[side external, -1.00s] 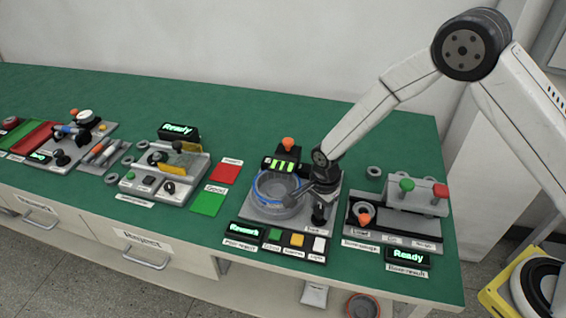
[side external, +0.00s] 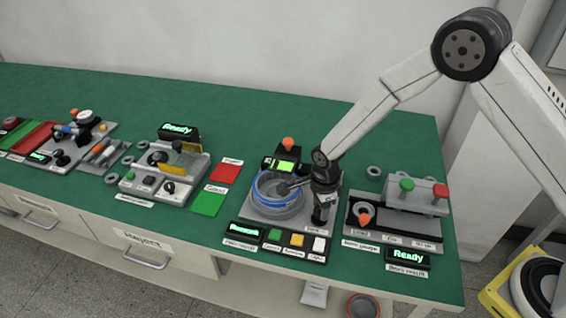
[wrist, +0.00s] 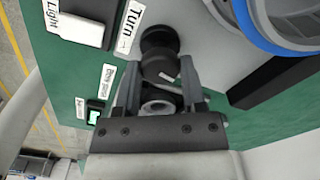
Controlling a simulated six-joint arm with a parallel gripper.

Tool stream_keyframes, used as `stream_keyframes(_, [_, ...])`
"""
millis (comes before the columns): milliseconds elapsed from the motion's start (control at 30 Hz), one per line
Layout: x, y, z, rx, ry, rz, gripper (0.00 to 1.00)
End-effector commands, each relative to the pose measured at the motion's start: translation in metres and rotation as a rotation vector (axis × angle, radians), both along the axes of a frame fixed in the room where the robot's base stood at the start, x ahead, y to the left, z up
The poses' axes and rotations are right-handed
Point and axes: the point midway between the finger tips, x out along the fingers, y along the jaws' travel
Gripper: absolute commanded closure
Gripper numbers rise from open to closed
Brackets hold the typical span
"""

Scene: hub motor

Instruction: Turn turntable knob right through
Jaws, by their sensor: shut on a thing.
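The turntable (side external: 277,207) is a round grey dish with a blue ring on its rim, on a grey base plate in the side external view. Its blue and grey edge (wrist: 275,25) shows at the top right of the wrist view. The black turntable knob (wrist: 158,42) stands by the "Turn" label. My gripper (wrist: 160,80) has its two fingers on either side of the knob and is shut on it. In the side external view my gripper (side external: 323,205) points down at the plate's front right corner and mostly hides the knob.
A lit green display (side external: 284,166) with an orange button (side external: 288,144) stands behind the turntable. Green, yellow and white buttons (side external: 297,240) lie in front. A fixture with green and red knobs (side external: 415,196) stands close on the right. Red and green pads lie left.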

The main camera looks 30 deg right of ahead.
Motion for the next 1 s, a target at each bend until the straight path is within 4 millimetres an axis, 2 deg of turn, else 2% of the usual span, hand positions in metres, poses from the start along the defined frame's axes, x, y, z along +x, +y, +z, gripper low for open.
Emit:
stream_keyframes(67, [0.0,0.0,0.0,0.0,0.0,0.001,1.0])
stream_keyframes(100, [0.0,0.0,0.0,0.0,0.0,0.001,0.42])
stream_keyframes(200, [0.0,0.0,0.0,0.0,0.0,0.001,0.13])
stream_keyframes(667, [0.0,0.0,0.004,0.001,-0.001,0.002,0.13])
stream_keyframes(1000, [0.001,0.0,0.035,0.001,-0.003,0.001,0.13])
